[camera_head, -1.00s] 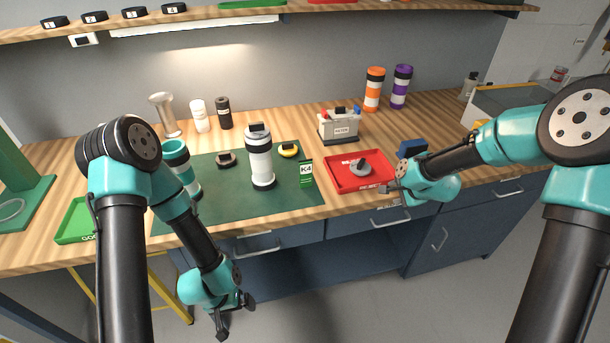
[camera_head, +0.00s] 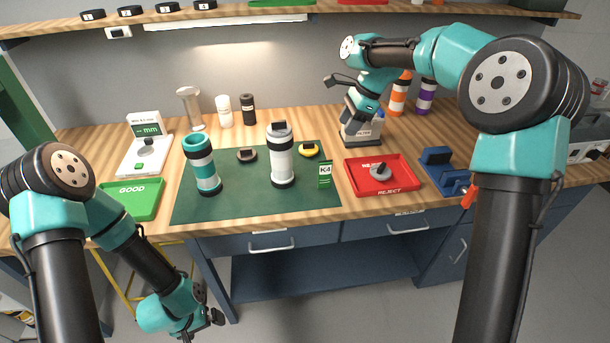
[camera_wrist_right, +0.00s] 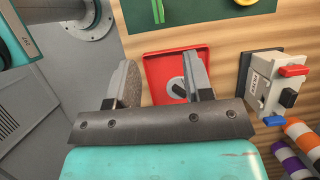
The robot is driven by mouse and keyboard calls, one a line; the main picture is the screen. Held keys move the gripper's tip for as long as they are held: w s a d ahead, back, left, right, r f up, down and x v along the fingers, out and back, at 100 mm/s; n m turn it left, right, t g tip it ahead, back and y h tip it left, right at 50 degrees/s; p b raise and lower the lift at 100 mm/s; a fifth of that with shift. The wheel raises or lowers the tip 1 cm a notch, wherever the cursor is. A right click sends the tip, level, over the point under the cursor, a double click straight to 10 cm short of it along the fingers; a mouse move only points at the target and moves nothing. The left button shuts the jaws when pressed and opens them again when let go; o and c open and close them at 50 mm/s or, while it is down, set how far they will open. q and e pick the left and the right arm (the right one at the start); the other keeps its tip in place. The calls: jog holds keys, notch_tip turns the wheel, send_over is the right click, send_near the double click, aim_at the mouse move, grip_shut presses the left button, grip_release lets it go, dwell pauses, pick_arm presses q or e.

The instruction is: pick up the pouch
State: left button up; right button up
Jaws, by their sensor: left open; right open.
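A small green packet marked K4 (camera_head: 325,176) stands upright at the right front of the green mat (camera_head: 235,204); it looks like the pouch, though I cannot be sure. It also shows at the top of the right wrist view (camera_wrist_right: 158,10). My right gripper (camera_head: 344,92) is open and empty, high beside the FILTER box, behind and above the packet. In the right wrist view its jaws (camera_wrist_right: 158,78) are spread apart, with the reject tray seen beyond them. My left gripper (camera_head: 209,305) is open and empty, low in front of the bench and well away from the packet.
A white-and-black cylinder (camera_head: 281,155) stands left of the packet. The red REJECT tray (camera_head: 408,199), holding a grey part (camera_head: 380,172), lies to its right. The FILTER box (camera_head: 362,130) is behind. A teal cylinder (camera_head: 203,165) stands further left. The mat's front is clear.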

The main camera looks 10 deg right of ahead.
aim_at(326, 162)
jog(key=shift+a+r, duration=0.25)
jog(key=shift+r, duration=0.2)
jog(key=x, duration=1.2)
jog(key=shift+s+f, duration=0.2)
jog(key=shift+d+x, duration=0.15)
jog(key=shift+x, duration=1.15)
jog(key=shift+d+x, duration=0.1)
jog(key=shift+x, duration=1.2)
jog(key=shift+f, duration=0.1)
grip_shut()
